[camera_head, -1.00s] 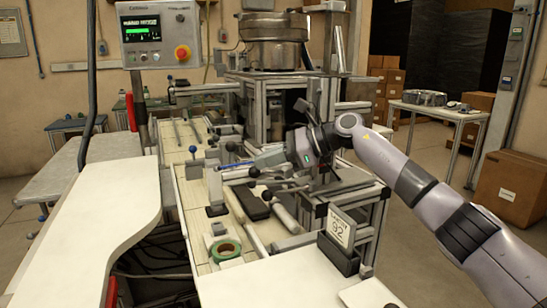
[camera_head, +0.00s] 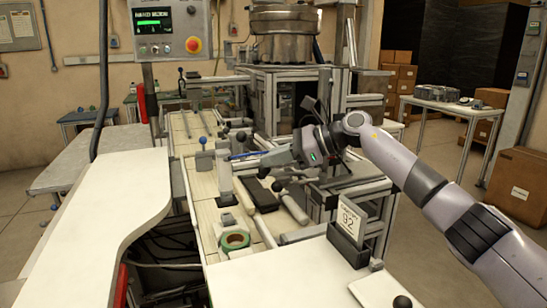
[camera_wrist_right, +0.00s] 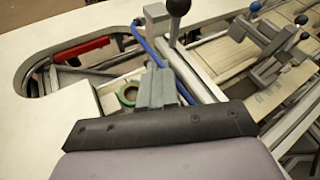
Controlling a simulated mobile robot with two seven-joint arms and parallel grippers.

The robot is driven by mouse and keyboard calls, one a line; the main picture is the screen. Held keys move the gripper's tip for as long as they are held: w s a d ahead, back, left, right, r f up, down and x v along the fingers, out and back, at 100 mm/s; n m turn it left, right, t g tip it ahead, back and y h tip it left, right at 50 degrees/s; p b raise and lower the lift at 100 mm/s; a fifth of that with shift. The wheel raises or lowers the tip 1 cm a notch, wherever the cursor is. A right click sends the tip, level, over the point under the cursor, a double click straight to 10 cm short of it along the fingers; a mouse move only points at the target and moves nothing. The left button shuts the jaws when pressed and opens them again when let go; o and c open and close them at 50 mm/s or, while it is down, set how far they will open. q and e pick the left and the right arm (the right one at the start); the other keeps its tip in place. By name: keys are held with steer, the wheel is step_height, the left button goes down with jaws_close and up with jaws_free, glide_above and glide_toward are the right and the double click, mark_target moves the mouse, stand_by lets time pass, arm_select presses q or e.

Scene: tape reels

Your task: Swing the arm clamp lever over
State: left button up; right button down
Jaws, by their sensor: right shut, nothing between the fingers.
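My right gripper (camera_head: 266,164) reaches in from the right over the machine's bench. Its fingers are together with nothing between them. In the wrist view its grey fingertips (camera_wrist_right: 156,88) show in front of a blue bar. Levers with black ball knobs stand close below it in the head view, one knob (camera_head: 263,172) right by the fingertips and another (camera_head: 277,186) a little lower. I cannot tell which is the arm clamp lever, or whether the fingers touch a knob. The wrist view shows a black-knobbed upright post (camera_wrist_right: 175,25). My left gripper is not in view.
A green tape reel (camera_head: 234,241) lies on the bench front. Blue-knobbed fixtures (camera_head: 203,158) stand left of the gripper. A number sign (camera_head: 348,226) stands at the front right. A control panel (camera_head: 169,30) and metal bowl (camera_head: 283,38) are behind. A white worktop (camera_head: 100,215) is at left.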

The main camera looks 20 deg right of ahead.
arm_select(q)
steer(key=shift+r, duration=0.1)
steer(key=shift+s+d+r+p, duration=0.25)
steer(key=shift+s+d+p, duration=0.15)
arm_select(e)
steer(key=s+d+r, duration=0.4)
steer(key=s+r, duration=0.2)
steer(key=r, duration=0.5)
steer(key=shift+s+r, duration=0.3)
steer(key=shift+s, duration=0.1)
